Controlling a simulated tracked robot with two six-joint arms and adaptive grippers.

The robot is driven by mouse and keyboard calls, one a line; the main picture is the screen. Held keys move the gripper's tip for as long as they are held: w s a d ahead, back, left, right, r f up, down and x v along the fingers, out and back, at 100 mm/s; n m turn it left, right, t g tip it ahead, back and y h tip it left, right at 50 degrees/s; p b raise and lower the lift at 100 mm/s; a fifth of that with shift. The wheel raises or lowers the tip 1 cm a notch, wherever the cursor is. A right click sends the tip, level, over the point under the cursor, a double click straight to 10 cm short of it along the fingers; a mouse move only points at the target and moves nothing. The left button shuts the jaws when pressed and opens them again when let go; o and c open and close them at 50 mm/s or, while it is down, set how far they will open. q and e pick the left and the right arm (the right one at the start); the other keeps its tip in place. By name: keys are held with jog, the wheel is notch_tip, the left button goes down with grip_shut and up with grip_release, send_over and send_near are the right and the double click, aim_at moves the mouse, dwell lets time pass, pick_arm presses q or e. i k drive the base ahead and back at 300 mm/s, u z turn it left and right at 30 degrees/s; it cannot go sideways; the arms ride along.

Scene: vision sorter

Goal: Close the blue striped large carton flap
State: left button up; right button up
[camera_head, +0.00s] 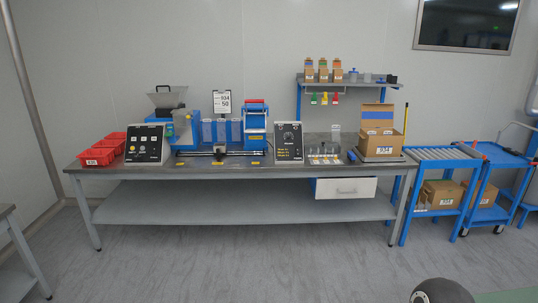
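A large brown carton (381,146) with a white label stands at the right end of the long grey bench. Its flap (378,118) with a blue stripe stands up at the back, so the carton is open at the top. The inside of the carton is mostly hidden from this angle. Neither of my grippers is in view, and nothing is touching the carton or its flap.
The bench (240,205) holds red bins (98,157), a blue sorting machine (200,130) and two control panels, one (288,142) left of the carton. A blue roller cart (445,154) stands to the right. The floor (240,265) in front is clear.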

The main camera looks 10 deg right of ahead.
aim_at(378, 114)
jog(key=z, duration=0.25)
jog(key=i, duration=1.35)
jog(key=z, duration=0.65)
jog(key=i, duration=1.5)
jog(key=z, duration=0.3)
